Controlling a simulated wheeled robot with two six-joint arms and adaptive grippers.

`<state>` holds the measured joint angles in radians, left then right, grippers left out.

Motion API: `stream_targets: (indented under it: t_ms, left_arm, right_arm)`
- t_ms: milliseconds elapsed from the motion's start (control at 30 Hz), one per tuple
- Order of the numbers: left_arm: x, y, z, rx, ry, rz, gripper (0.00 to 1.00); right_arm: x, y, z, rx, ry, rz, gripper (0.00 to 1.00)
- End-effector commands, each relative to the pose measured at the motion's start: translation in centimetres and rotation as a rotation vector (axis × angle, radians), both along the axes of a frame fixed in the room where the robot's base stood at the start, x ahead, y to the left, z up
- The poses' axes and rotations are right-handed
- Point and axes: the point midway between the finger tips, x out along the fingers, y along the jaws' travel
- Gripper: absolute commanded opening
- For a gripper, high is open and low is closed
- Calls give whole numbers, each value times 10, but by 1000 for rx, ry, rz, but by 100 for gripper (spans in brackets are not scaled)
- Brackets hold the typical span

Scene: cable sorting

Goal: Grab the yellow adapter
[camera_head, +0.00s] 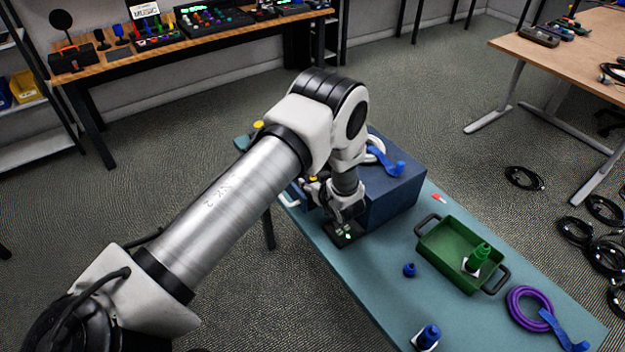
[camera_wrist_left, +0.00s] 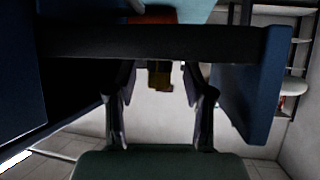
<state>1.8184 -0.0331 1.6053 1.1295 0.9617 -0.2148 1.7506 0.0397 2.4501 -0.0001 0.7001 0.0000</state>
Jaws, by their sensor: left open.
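A small dark-yellow piece, which looks like the yellow adapter (camera_wrist_left: 159,76), shows in the left wrist view between and beyond my fingertips, just under a dark horizontal edge. In the head view a bit of yellow (camera_head: 312,178) shows beside my left gripper (camera_head: 320,190), mostly hidden by it. My left gripper is at the near left side of the blue box (camera_head: 395,195) on the teal table (camera_head: 375,275). In the left wrist view its two fingers (camera_wrist_left: 160,98) are apart, with a gap around the yellow piece. I cannot tell whether they touch it.
A green tray (camera_head: 445,260) holding a green connector stands to the right. Blue connectors (camera_head: 409,270) and a purple cable coil (camera_head: 530,306) lie nearby. A blue-and-white cable (camera_head: 385,158) rests on the blue box. Dark blue walls (camera_wrist_left: 245,85) flank the gripper in the wrist view.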

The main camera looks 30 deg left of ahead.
Motion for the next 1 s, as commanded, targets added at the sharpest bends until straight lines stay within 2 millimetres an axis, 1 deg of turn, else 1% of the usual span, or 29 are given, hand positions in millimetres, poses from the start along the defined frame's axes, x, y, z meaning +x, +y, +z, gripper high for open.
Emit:
stream_targets:
  t_ms: [167, 200, 267, 300, 333, 667, 767, 867, 967, 1000]
  left_arm:
    - [1, 1, -1, 0, 0, -1, 52]
    - [1, 1, -1, 0, 0, -1, 45]
    - [1, 0, -1, 0, 0, -1, 24]
    - [1, 0, -1, 0, 0, -1, 10]
    - [0, 0, -1, 0, 0, -1, 0]
    - [0, 0, -1, 0, 1, 0, 0]
    - [0, 0, 1, -1, 1, -1, 0]
    - [1, 0, 9, 0, 0, -1, 0]
    - [1, 0, 25, 0, -2, -1, 0]
    - [1, 0, 34, -1, -3, -1, 0]
  right_arm:
    - [0, 0, 0, 0, 1, 0, 64]
    - [0, 0, -1, 0, 1, 0, 64]
    - [0, 0, -1, 0, 1, 0, 64]
    - [0, 0, -1, 0, 1, 0, 64]
    - [0, 0, -1, 0, 1, 0, 64]
    - [0, 0, -1, 0, 1, 0, 64]
    - [0, 0, -1, 0, 1, 0, 64]
    - [0, 0, -3, 0, 1, 0, 64]
    - [0, 0, -7, 0, 0, 0, 64]
    - [0, 0, -8, 0, 0, 0, 64]
